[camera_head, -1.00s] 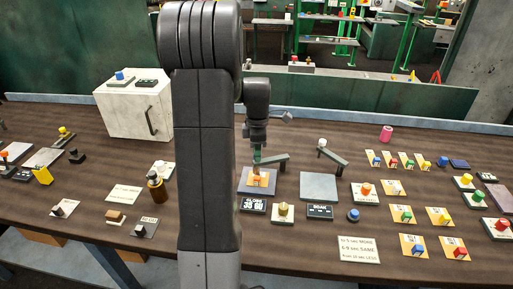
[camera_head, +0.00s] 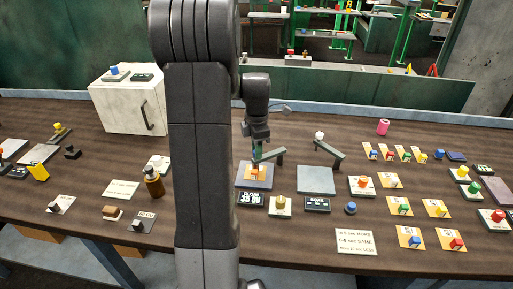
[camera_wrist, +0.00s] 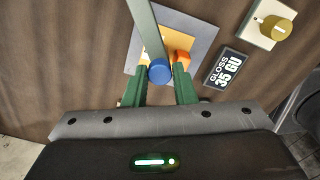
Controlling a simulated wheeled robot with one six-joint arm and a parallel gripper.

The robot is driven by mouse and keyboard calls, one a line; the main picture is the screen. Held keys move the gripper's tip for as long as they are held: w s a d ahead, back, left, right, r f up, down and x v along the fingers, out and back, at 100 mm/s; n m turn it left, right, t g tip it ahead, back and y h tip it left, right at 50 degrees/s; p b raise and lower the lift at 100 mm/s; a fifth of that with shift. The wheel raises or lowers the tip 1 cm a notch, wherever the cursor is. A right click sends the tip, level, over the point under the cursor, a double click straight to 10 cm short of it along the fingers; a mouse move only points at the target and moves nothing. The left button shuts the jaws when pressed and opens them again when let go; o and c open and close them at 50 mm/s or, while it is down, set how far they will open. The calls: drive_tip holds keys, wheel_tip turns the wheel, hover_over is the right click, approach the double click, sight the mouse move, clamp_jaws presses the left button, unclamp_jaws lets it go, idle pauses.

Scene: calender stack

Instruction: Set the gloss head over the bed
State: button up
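The gloss head is a grey-green swing arm (camera_head: 268,156) with a blue knob (camera_wrist: 159,71) at its end. In the head view it reaches from its post on the right over the grey bed plate (camera_head: 242,182), which bears an orange-and-white card (camera_head: 255,173). In the wrist view the arm crosses the plate and card from above. My gripper (camera_wrist: 160,80) has its green fingers apart, one on each side of the blue knob. I cannot tell whether they touch it. In the head view my gripper (camera_head: 254,150) is at the arm's free end, and my arm hides the area to the left.
A display reading "GLOSS 35 GU" (camera_head: 251,199) and a brass-knobbed block (camera_head: 280,205) stand in front of the plate. A second swing arm (camera_head: 328,150) stands by another bare plate (camera_head: 315,181) to the right. Several colored blocks on cards lie farther right.

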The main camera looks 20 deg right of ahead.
drive_tip(key=o, duration=0.4)
drive_tip(key=shift+r, duration=0.15)
wheel_tip(320, 180, up, 14)
drive_tip(key=shift+f, duration=0.2)
idle(0.4)
wheel_tip(320, 180, down, 14)
drive_tip(key=shift+r, duration=0.15)
idle(0.4)
